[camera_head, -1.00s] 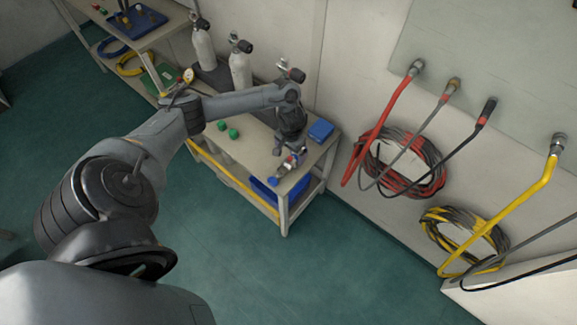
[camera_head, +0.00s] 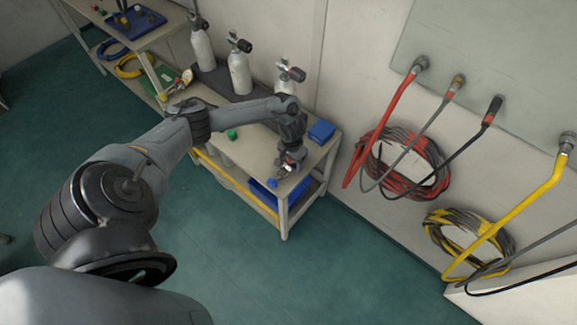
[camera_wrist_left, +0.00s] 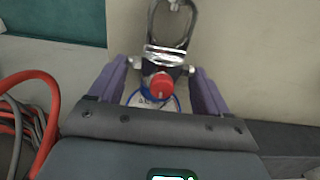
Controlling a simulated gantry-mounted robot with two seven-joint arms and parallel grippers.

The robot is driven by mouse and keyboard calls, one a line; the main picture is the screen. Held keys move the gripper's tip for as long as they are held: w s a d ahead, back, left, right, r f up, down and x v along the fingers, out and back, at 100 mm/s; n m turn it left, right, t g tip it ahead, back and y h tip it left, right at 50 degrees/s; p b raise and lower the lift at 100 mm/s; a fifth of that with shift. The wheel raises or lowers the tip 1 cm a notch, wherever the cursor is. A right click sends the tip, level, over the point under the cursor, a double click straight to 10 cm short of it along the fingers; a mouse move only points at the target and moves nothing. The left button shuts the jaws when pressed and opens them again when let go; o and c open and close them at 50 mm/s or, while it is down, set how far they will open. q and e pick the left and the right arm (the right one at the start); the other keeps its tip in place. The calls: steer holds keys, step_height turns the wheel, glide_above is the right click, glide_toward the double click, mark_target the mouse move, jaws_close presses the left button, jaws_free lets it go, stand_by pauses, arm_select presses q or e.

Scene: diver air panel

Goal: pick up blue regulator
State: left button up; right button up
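The blue regulator (camera_wrist_left: 158,88) shows in the left wrist view with a metal body, a red knob and a blue-rimmed white dial partly behind the knob. In the head view its blue part (camera_head: 272,183) is at the front right corner of the workbench. My left gripper (camera_head: 288,167) is over that corner and hides most of the regulator. In the wrist view its two purple fingers (camera_wrist_left: 156,95) stand apart, one on each side of the regulator, with visible gaps. My right gripper is not in view.
The workbench (camera_head: 257,155) holds grey cylinders (camera_head: 239,72), a blue box (camera_head: 321,131) and a green knob (camera_head: 232,134). Red hose (camera_head: 380,125) and yellow hose (camera_head: 515,205) hang on the right wall. The floor in front is clear.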

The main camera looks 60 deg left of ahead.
arm_select(q)
steer(key=c, duration=1.2)
steer(key=shift+r, duration=0.1)
steer(key=shift+r+p, duration=0.4)
steer(key=shift+r, duration=0.35)
steer(key=r, duration=0.1)
steer(key=r+p, duration=0.1)
steer(key=r, duration=0.1)
steer(key=shift+s+d+r+p, duration=0.1)
steer(key=shift+s+d+p, duration=0.05)
steer(key=shift+d+p, duration=0.15)
steer(key=s+d+r+p, duration=0.1)
steer(key=s+d+r, duration=0.1)
steer(key=d, duration=0.1)
steer(key=s+d+r+p, duration=0.2)
steer(key=d, duration=0.1)
steer(key=s+d+r+p, duration=0.2)
steer(key=d, duration=0.1)
steer(key=shift+d+r, duration=0.1)
